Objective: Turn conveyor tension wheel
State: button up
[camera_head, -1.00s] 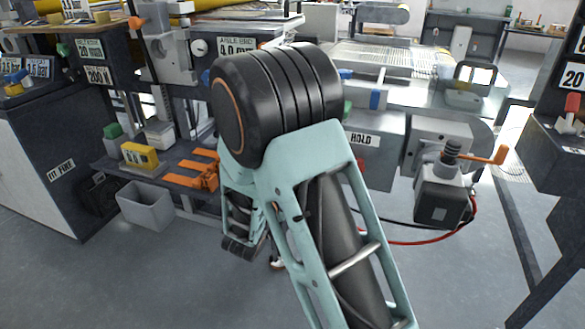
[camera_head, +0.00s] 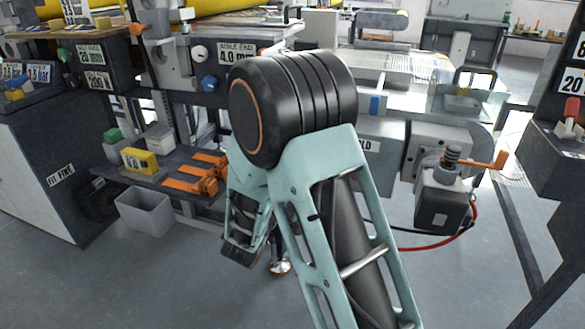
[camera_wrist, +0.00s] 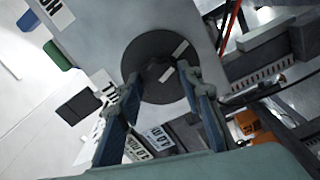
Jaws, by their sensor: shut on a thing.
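In the wrist view, a dark round wheel (camera_wrist: 156,97) with a white mark on its face sits against a pale grey housing (camera_wrist: 95,25). I take it to be the tension wheel. My gripper (camera_wrist: 160,74) has its two fingers on either side of the wheel's middle, shut on it. The fingertips overlap the dark face, so the exact contact is hard to make out. In the head view, my arm covers the gripper and the wheel.
Orange forks (camera_head: 190,186), a yellow block (camera_head: 140,160) and a grey bin (camera_head: 146,208) are at left. The floor in front is clear.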

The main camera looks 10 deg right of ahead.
dwell(0.3)
jog(key=o, duration=1.1)
jog(key=v, duration=1.2)
